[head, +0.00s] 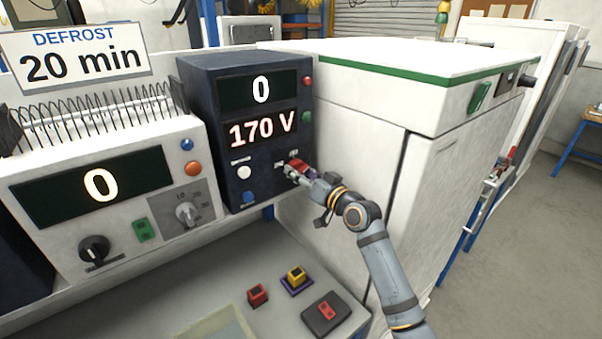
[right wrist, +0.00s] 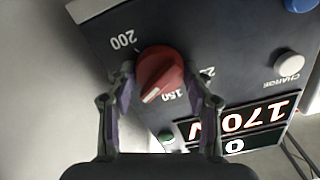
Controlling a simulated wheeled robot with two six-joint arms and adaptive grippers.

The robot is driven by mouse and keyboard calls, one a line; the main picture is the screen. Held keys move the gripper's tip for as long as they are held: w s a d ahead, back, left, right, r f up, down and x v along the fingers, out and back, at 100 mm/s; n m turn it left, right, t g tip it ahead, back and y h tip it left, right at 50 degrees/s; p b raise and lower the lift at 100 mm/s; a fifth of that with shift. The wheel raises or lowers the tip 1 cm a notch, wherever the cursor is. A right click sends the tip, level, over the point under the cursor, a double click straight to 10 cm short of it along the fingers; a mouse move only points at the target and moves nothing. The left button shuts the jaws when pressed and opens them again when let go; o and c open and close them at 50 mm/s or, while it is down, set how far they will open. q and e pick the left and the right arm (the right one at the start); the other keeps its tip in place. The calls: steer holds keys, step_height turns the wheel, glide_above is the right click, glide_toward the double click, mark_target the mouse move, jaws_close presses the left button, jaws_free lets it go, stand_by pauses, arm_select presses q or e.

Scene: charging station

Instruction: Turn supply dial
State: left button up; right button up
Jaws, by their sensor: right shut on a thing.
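The supply dial (right wrist: 160,72) is a round red knob with a white pointer line, on the dark supply unit. In the right wrist view its line points near the 150 mark, with a 200 mark on the other side. In the head view the dial (head: 297,165) is partly hidden by my right gripper (head: 291,172). My right gripper (right wrist: 160,90) has one finger on each side of the knob and is shut on it. The supply unit (head: 228,161) shows 0 on its upper display and 170 V (head: 262,130) on its lower one. My left gripper is not in view.
A white unit (head: 60,228) with a 0 display stands left of the supply. A large white cabinet (head: 345,185) is close on the right. Red (head: 257,294) and yellow (head: 296,277) blocks and a dark pad (head: 326,313) lie on the bench below.

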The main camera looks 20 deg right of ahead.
steer(key=shift+c, duration=0.3)
steer(key=shift+r+m+p, duration=0.15)
steer(key=shift+m+p, duration=0.5)
steer(key=shift+m, duration=0.25)
steer(key=m+p, duration=0.1)
steer(key=m, duration=0.2)
steer(key=shift+p, duration=0.4)
steer(key=shift+m, duration=0.5)
steer(key=shift+f+p, duration=0.2)
steer(key=shift+p, duration=0.1)
steer(key=o, duration=1.1)
steer(key=shift+o, duration=0.2)
